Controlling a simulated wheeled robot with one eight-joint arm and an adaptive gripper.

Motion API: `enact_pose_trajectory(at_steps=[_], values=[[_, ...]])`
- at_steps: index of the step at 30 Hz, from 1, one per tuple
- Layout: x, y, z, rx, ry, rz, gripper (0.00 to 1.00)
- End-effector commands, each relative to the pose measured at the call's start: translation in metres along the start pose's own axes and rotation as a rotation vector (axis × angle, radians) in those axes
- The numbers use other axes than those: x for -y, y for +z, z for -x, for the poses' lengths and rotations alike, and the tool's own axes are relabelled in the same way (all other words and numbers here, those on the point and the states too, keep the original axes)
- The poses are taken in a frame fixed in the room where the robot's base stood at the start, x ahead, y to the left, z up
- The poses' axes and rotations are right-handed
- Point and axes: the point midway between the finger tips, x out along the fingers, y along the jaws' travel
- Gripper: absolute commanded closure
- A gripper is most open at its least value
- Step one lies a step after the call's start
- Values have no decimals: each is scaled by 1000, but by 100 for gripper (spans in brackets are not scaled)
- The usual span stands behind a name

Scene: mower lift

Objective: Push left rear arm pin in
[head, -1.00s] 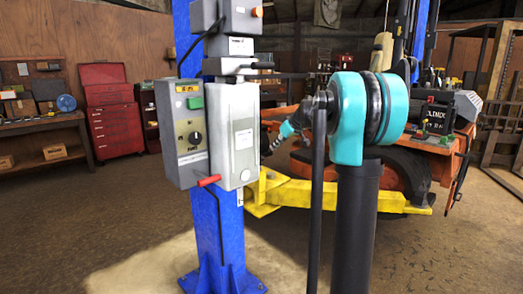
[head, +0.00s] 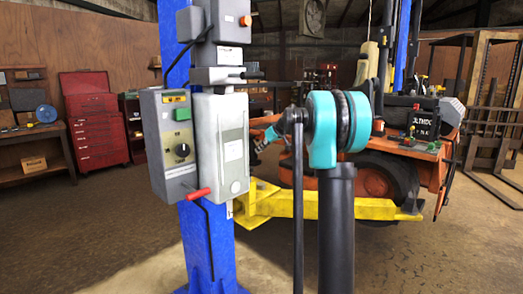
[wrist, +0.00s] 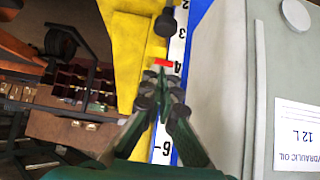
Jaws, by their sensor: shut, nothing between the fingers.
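The yellow lift arm (head: 360,208) runs from the blue post (head: 205,245) toward the orange mower. In the wrist view, yellow metal (wrist: 128,45) shows beside a white number scale (wrist: 172,60) with a red mark. A black rod with a round knob (wrist: 165,25) stands beyond my fingertips; I cannot tell whether it is the arm pin. My gripper (wrist: 162,75) is shut and empty, its fingertips pointing toward the knob with a gap apparent in the picture. In the head view, my arm and the post's boxes hide most of the gripper area.
A grey control box (head: 170,140) and a light grey unit (head: 220,145) are on the post, with a red-handled lever (head: 198,194) below. The orange mower (head: 375,178) stands behind my arm. A red tool cabinet (head: 95,130) stands left. Floor at left is clear.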

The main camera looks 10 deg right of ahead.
Motion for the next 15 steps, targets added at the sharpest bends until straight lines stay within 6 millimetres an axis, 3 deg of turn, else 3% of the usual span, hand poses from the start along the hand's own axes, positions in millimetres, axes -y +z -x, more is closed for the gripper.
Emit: enact_pose_trajectory(at_steps=[9,15], values=[[1,0,-64,0,-1,2,100],[0,20,-83,0,0,1,100]])
